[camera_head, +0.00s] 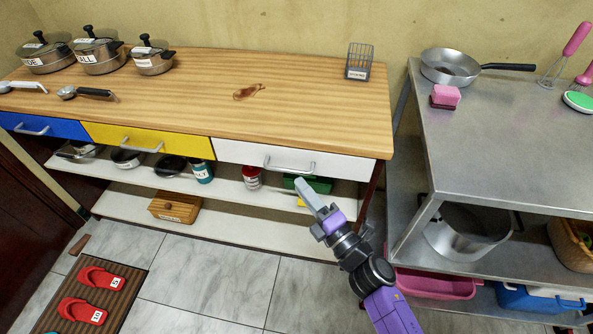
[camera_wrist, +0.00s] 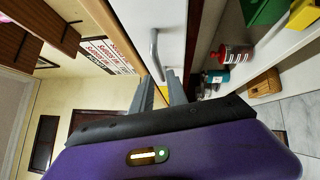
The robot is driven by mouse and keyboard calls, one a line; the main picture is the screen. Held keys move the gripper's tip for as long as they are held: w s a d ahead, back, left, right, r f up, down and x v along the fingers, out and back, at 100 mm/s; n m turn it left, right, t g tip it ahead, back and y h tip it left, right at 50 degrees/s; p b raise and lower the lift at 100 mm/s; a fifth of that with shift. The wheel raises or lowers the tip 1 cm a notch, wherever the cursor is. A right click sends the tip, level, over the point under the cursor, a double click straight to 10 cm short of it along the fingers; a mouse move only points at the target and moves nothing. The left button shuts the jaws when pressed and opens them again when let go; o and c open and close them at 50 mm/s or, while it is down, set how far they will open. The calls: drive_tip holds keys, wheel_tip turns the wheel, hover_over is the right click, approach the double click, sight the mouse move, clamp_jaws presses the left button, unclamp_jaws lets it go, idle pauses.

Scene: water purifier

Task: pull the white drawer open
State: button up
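The white drawer (camera_head: 235,152) is at the right end of the wooden counter, its front flush with the counter front and closed. Its grey bar handle (camera_head: 290,168) is in the middle of the front. The wrist view, turned sideways, shows the white front (camera_wrist: 174,30) and the handle (camera_wrist: 154,55) just beyond my fingertips. My gripper (camera_head: 304,188) is in front of and slightly below the handle. In the wrist view my gripper (camera_wrist: 160,76) has its two fingers apart with nothing between them. I cannot tell whether a fingertip touches the handle.
Yellow (camera_head: 140,139) and blue (camera_head: 45,127) drawers are to the left, both closed. Below are shelves with a red can (camera_head: 251,177) and a green box (camera_head: 315,184). A metal table (camera_head: 500,150) stands close on the right.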

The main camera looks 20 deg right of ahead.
sight(287, 170)
drive_tip(key=x, duration=0.7)
clamp_jaws()
idle(1.4)
